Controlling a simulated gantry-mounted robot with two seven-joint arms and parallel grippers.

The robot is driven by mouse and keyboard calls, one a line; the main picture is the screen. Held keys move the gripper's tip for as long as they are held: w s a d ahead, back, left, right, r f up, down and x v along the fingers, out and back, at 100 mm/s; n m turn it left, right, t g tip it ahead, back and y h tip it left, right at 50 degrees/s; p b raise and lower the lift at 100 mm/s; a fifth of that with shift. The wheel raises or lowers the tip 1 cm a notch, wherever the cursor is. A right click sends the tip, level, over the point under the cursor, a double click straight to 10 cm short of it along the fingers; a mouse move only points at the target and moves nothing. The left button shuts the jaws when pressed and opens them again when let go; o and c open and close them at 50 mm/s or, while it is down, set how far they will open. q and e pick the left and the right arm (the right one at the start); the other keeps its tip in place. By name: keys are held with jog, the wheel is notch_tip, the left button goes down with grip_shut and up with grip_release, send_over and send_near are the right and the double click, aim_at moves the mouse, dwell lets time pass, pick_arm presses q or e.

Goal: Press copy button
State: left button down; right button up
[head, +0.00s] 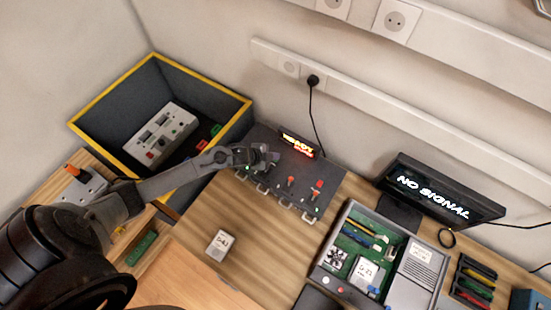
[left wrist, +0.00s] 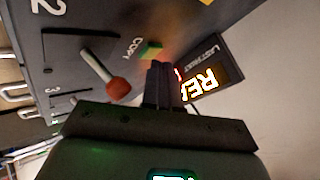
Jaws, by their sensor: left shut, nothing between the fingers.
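The dark device panel (head: 325,180) lies on the wooden table with red-tipped levers, metal handles and a lit display (head: 298,144). In the left wrist view, the green copy button (left wrist: 152,50) sits next to its COPY label, and a red-tipped lever (left wrist: 118,88) is near it. My left gripper (head: 272,157) is shut and empty over the panel's back left part. Its fingertips (left wrist: 160,66) appear right beside the green button; I cannot tell whether they touch it. In the head view the gripper hides the button. My right gripper is not in view.
A yellow-rimmed bin (head: 88,108) holding a grey device stands at the left. An open computer case (head: 345,222) and a NO SIGNAL monitor (head: 434,196) are at the right. A small white-topped box (head: 220,245) stands in front of the panel. A black cable (head: 312,110) runs down behind it.

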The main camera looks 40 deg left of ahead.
pick_arm(q)
jog(key=shift+f, duration=0.4)
dwell(0.5)
jog(key=shift+r, duration=0.1)
jog(key=shift+r+p, duration=0.6)
jog(key=shift+r, duration=0.15)
jog(key=shift+r, duration=0.1)
notch_tip(320, 180, up, 5)
jog(key=p, duration=0.4)
jog(key=shift+p, duration=0.4)
jog(key=shift+d, duration=0.1)
dwell(0.5)
